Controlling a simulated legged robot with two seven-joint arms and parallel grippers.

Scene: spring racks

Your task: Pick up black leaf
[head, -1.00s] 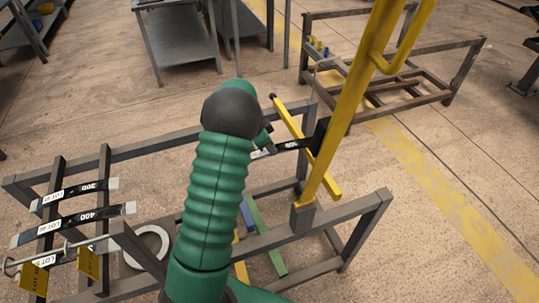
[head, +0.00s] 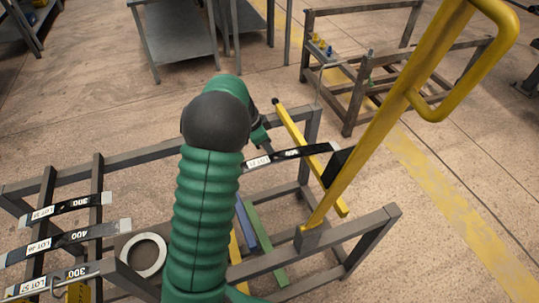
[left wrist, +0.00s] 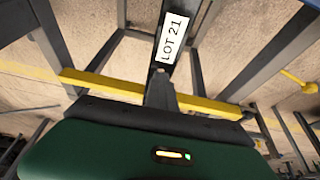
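A black leaf (head: 300,153) with a white LOT label lies across the yellow bar (head: 300,140) of the rack in the head view. Its right end is by a black block (head: 336,166). In the left wrist view the leaf (left wrist: 176,8) runs away from me, its label reading LOT 21. My left gripper (head: 266,146) reaches the leaf near its labelled end. In the left wrist view its narrow fingers (left wrist: 161,82) line up with the leaf's near end; whether they grip it is unclear. My left arm hides part of the rack. My right gripper is out of view.
A yellow post with a handle (head: 400,105) rises at right. A brown frame (head: 350,95) stands behind.

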